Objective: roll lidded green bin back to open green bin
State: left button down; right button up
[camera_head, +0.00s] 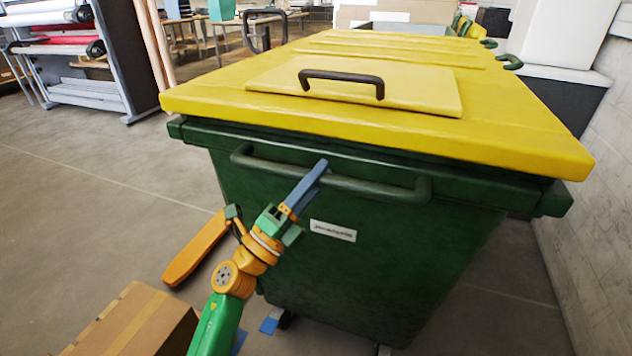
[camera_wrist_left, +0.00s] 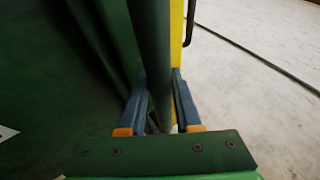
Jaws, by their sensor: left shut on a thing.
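The lidded green bin (camera_head: 400,270) stands large in the middle of the head view, with its yellow lid (camera_head: 520,125) down. A dark handle bar (camera_head: 375,190) runs across its near side. My left gripper (camera_head: 308,185) is shut on this bar, left of its middle. In the left wrist view the bar (camera_wrist_left: 153,50) passes between the blue fingers of my left gripper (camera_wrist_left: 160,105). Behind the lid, a container with an open top (camera_head: 410,29) shows only in part; I cannot tell whether it is the open green bin. My right gripper is not in view.
A cardboard box (camera_head: 135,325) is on the floor at lower left. A wall (camera_head: 595,190) and a dark cabinet with a white top (camera_head: 560,95) stand close on the right. A rack with rolls (camera_head: 75,60) stands at far left. The floor left of the bin is mostly clear.

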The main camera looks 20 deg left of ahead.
pick_arm(q)
jog(key=c, duration=0.9)
grip_release()
jog(key=shift+w, duration=0.15)
jog(key=o, duration=0.3)
jog(key=shift+s+r, duration=0.1)
jog(key=shift+s, duration=0.2)
jog(key=b+v, duration=0.2)
jog(key=v, duration=0.5)
jog(key=shift+b, duration=0.4)
